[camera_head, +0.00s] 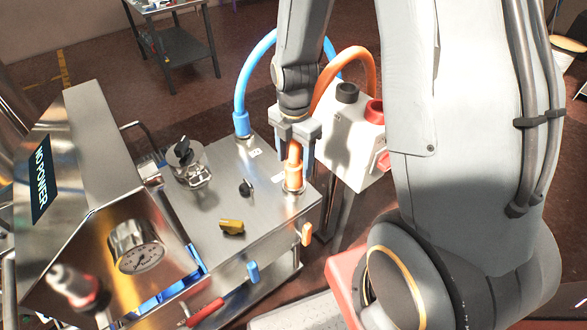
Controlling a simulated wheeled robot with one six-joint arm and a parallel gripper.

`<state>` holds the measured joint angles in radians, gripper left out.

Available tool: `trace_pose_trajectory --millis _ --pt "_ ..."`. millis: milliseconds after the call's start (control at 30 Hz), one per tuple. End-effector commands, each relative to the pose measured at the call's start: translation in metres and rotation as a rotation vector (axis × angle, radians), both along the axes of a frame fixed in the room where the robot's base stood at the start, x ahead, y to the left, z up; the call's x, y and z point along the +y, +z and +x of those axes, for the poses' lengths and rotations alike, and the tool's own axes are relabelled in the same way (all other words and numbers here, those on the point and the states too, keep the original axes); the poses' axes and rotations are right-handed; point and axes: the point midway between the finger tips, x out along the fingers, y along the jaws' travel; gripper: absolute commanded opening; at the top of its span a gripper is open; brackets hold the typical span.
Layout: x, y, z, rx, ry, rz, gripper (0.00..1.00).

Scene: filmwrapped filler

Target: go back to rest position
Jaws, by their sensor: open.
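My gripper (294,165) is above the right end of the steel machine top (215,210). It points down, with its two fingers apart on either side of the orange hose's lower end (294,160). I cannot tell whether the fingers touch the hose. The hose end stands in an orange fitting (294,184) on the machine top, and the hose arcs up behind my wrist. My arm fills much of the right side of the view.
A blue hose (241,90) rises from the machine's back edge. A white box (340,125) with a red button stands behind. A grey table (172,40) is far back.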

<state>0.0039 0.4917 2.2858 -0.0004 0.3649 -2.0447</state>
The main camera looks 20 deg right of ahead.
Motion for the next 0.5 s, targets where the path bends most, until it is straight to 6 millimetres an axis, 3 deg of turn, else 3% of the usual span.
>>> trace_pose_trajectory --millis 167,500 --pt "0.0 0.015 0.001 -0.002 0.0 0.0 0.62" --pt "0.0 0.023 -0.002 -0.004 -0.059 0.0 0.62"
